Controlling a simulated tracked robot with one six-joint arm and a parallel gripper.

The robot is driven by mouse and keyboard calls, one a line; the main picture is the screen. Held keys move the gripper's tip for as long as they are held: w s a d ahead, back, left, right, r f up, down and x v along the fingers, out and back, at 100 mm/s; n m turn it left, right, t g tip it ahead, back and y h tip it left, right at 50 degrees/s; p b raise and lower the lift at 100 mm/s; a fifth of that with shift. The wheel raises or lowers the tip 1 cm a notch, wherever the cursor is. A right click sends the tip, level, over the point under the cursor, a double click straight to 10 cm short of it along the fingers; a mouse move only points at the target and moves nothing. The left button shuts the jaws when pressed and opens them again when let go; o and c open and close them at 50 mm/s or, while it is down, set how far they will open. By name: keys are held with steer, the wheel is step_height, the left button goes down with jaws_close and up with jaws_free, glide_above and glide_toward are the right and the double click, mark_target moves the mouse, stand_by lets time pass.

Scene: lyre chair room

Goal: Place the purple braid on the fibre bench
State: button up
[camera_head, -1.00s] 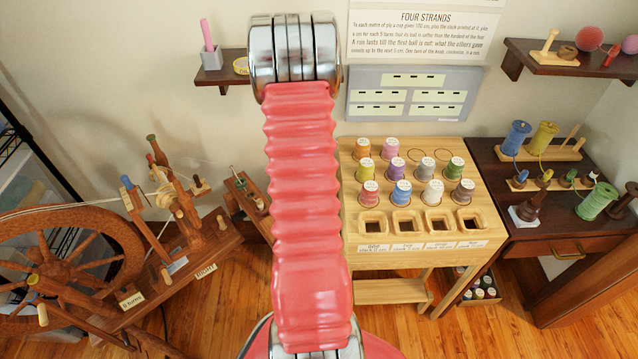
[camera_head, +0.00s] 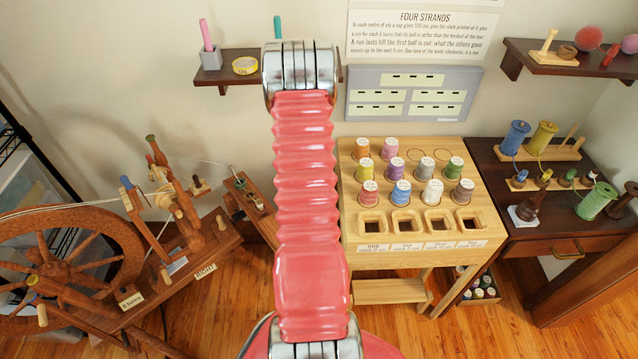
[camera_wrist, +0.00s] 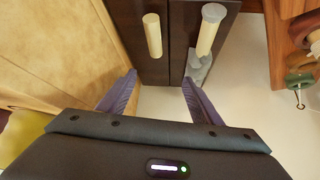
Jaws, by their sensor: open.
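My gripper (camera_wrist: 158,78) shows in the wrist view as two purple-grey fingers, apart and with nothing between them. It is out of sight in the head view. I cannot make out a purple braid in either view. A pale wooden bench (camera_head: 480,247) stands right of centre in the head view, with several coloured cones on top and square openings along its front. I cannot tell whether it is the fibre bench. A purple cone (camera_head: 395,168) stands among the others. Beyond the fingers in the wrist view are a cream cylinder (camera_wrist: 152,35) and a grey-white peg (camera_wrist: 209,30) against dark panels.
A spinning wheel (camera_head: 60,262) stands at the left. A dark table (camera_head: 560,235) with spools stands right of the bench. A wall shelf (camera_head: 225,77) holds a pink stick (camera_head: 206,35) and a yellow roll (camera_head: 245,66). A wooden rack (camera_wrist: 290,20) is at the wrist view's right.

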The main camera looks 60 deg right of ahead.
steer(key=shift+w+d+f, duration=0.1)
steer(key=shift+d+f, duration=0.25)
steer(key=shift+f, duration=0.1)
steer(key=shift+x, duration=2.6)
steer(key=shift+d+r, duration=0.1)
steer(key=shift+c, duration=0.7)
steer(key=c, duration=1.2)
steer(key=shift+r, duration=5)
